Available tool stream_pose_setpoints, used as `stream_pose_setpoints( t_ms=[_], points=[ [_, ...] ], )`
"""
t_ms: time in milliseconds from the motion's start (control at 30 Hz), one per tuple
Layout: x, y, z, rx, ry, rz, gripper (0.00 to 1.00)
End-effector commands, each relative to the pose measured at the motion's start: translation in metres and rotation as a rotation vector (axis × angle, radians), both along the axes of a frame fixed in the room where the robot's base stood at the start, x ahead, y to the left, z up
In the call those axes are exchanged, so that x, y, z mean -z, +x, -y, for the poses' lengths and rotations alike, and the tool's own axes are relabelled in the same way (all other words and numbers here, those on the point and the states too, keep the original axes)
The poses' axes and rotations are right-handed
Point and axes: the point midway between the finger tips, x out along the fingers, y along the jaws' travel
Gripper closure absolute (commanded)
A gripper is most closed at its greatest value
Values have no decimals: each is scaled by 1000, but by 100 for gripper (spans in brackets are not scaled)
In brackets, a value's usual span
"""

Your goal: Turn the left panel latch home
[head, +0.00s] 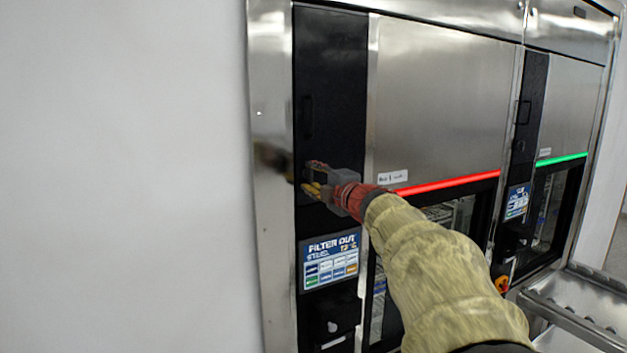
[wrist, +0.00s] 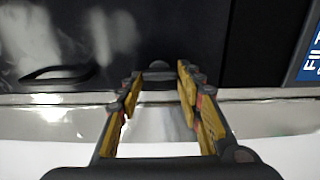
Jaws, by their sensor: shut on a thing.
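The left panel is a tall black strip (head: 332,75) on the left washer. Its latch is a small dark piece (wrist: 158,67) near the panel's edge in the wrist view. My gripper (head: 311,178) reaches the panel above the blue label. In the wrist view the yellow fingers of my gripper (wrist: 158,84) stand on either side of the latch and are shut on it. In the head view the gripper hides the latch, and its exact angle is hard to tell.
A dark pull handle (wrist: 57,74) is on the same panel, above the latch in the head view. A blue "FILTER OUT" label (head: 331,260) is below. A red light strip (head: 448,184) crosses the left washer. A roller conveyor (head: 585,305) stands at lower right.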

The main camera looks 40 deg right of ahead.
Motion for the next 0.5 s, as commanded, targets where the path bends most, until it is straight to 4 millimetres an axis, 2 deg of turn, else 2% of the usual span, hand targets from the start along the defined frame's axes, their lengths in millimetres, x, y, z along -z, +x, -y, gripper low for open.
stream_pose_setpoints(
  t_ms=[333, 367, 500],
  points=[
    [2, 0, 0, -1, -3, -3, 89],
    [2, 0, 0, -1, -3, -4, 64],
    [1, 0, 0, -1, -2, -3, 56]
  ],
)
